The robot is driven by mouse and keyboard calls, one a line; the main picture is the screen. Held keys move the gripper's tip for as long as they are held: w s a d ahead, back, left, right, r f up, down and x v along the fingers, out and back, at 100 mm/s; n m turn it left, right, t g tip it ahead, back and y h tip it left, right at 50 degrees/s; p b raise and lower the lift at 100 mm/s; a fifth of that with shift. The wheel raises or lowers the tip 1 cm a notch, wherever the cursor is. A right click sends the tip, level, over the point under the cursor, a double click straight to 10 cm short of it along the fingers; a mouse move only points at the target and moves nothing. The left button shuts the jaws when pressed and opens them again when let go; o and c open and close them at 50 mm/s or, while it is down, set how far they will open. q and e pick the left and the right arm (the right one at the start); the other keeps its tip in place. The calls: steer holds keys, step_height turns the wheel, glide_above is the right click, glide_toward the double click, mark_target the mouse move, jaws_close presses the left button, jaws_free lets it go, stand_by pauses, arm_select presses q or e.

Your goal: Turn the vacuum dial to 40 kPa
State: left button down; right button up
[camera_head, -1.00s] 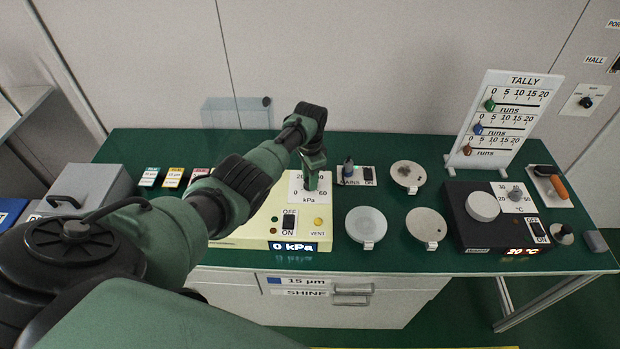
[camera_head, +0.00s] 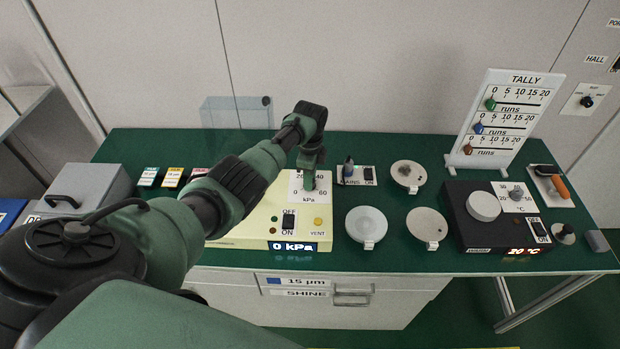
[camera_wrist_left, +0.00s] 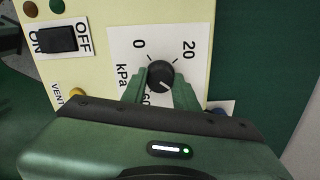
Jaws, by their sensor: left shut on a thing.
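The vacuum dial is a small black knob (camera_wrist_left: 160,75) on a white scale plate (camera_head: 295,188) marked 0, 20, 40 and 60 kPa. My left gripper (camera_head: 310,182) reaches down onto it from above; its fingers (camera_wrist_left: 160,88) are shut on the knob from both sides in the left wrist view. A small light mark shows at the knob's lower right there, towards the part of the scale hidden by a finger. The cream vacuum box (camera_head: 255,232) has a display (camera_head: 293,247) reading 0 kPa. My right gripper is not in view.
The box also carries an OFF/ON switch (camera_head: 289,222) and a yellow VENT button (camera_head: 318,221). A MAINS switch plate (camera_head: 356,176) and several round discs lie to the right, before a black heater box (camera_head: 478,232). A TALLY board (camera_head: 505,120) stands behind.

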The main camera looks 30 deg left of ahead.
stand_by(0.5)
arm_select(q)
steer(key=c, duration=1.1)
jaws_free()
steer(key=shift+r, duration=3.95)
